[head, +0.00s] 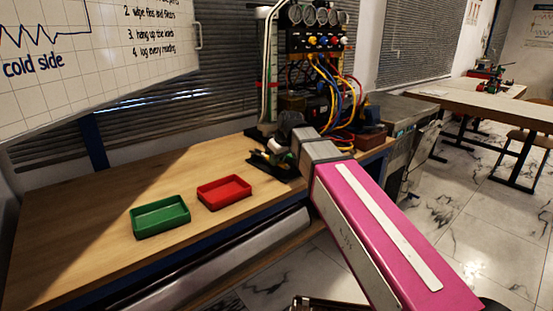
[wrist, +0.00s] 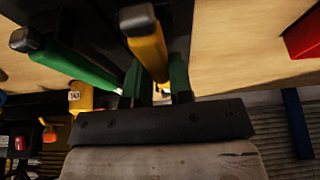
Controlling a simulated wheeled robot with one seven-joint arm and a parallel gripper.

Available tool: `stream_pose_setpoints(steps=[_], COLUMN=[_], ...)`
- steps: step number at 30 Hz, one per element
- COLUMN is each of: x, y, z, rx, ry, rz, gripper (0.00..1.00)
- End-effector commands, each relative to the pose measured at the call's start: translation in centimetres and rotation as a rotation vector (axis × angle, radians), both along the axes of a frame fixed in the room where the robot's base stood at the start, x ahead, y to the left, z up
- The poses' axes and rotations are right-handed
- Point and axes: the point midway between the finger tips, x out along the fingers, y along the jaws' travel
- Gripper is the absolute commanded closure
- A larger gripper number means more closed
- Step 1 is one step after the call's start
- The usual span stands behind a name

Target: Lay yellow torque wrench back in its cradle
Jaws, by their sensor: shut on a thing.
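The yellow torque wrench (wrist: 148,48) has a dark end cap and runs up the wrist view between my fingers. My gripper (wrist: 160,82) is shut on it. A green-handled tool (wrist: 75,65) with a dark end lies to the left of the yellow wrench, over a dark area. In the head view my gripper (head: 285,146) is small and partly hidden by my arm, above a dark holder (head: 270,165) at the bench's right end. I cannot tell whether the wrench touches the holder; the cradle's slots are not clear.
A red tray (head: 224,192) and a green tray (head: 160,216) stand on the wooden bench (head: 75,235), left of the holder. A gauge rig with coloured hoses (head: 335,95) rises behind. A yellow part with a white label (wrist: 80,97) shows at the wrist view's left.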

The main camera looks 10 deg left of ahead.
Motion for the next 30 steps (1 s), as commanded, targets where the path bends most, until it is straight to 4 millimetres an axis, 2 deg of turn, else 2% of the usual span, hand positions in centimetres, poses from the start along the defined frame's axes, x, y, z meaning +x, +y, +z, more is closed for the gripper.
stream_pose_setpoints(steps=[18,19,21,30], x=[0.02,0.02,0.01,-0.03], y=[0.01,0.01,0.01,-0.03], z=[-0.56,-0.56,-0.56,-0.49], rx=[0.000,0.000,0.001,0.001], ry=[-0.001,-0.001,-0.001,-0.001], rz=[0.000,0.000,0.000,0.000], gripper=[1.00,0.70,0.49,0.49])
